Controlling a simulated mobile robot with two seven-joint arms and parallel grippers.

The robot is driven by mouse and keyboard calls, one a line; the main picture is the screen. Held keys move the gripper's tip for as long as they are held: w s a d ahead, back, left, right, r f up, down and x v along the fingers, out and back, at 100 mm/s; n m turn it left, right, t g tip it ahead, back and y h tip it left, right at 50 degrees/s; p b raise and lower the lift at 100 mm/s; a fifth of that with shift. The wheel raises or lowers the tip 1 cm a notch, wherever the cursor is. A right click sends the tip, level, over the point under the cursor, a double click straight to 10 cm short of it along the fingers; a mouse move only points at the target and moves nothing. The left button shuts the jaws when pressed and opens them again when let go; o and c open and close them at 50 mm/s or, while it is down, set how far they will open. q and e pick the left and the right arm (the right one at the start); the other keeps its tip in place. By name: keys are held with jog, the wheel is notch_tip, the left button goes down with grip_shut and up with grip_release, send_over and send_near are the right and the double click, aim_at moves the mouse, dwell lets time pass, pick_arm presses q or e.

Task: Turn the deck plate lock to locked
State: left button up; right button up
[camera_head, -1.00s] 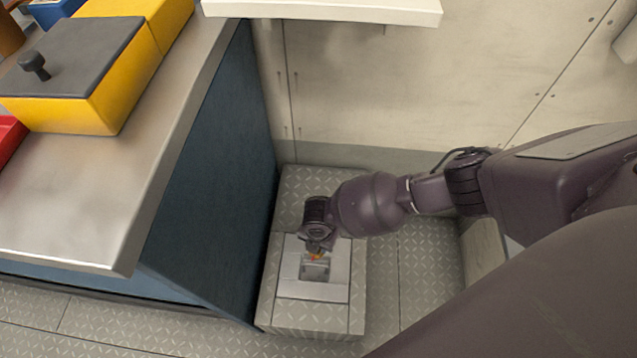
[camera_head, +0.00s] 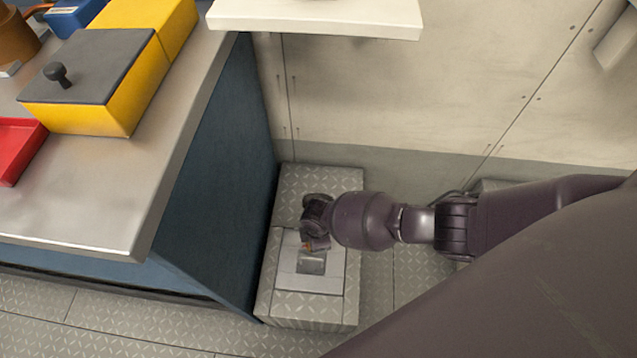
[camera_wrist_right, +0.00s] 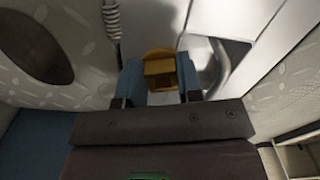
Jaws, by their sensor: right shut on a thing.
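The deck plate (camera_head: 310,282) is a light grey panel with a recessed pocket, set in a raised diamond-tread block on the floor. An orange-yellow lock knob (camera_head: 308,246) shows at the upper edge of the pocket, partly hidden by my right gripper (camera_head: 313,242). In the right wrist view the knob (camera_wrist_right: 158,68) sits between the two blue fingers of my right gripper (camera_wrist_right: 160,80), which is shut on it. I cannot read the lock's position or any marking. My left gripper is not in view.
A dark blue cabinet side (camera_head: 215,165) stands close to the left of the block. Its metal counter (camera_head: 115,205) holds a yellow box (camera_head: 100,115) and a red tray (camera_head: 18,150). A white shelf (camera_head: 315,18) juts from the wall above. Open floor lies in front.

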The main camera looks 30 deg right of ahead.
jog(key=shift+s+a+m, duration=0.1)
jog(key=shift+a+m, duration=0.05)
jog(key=shift+m, duration=0.85)
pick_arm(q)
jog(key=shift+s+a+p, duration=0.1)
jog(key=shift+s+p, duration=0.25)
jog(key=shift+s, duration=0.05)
pick_arm(e)
jog(key=shift+m, duration=0.6)
jog(key=shift+s, duration=0.1)
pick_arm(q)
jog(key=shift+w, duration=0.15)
pick_arm(e)
jog(key=o, duration=0.9)
jog(key=shift+o, duration=0.2)
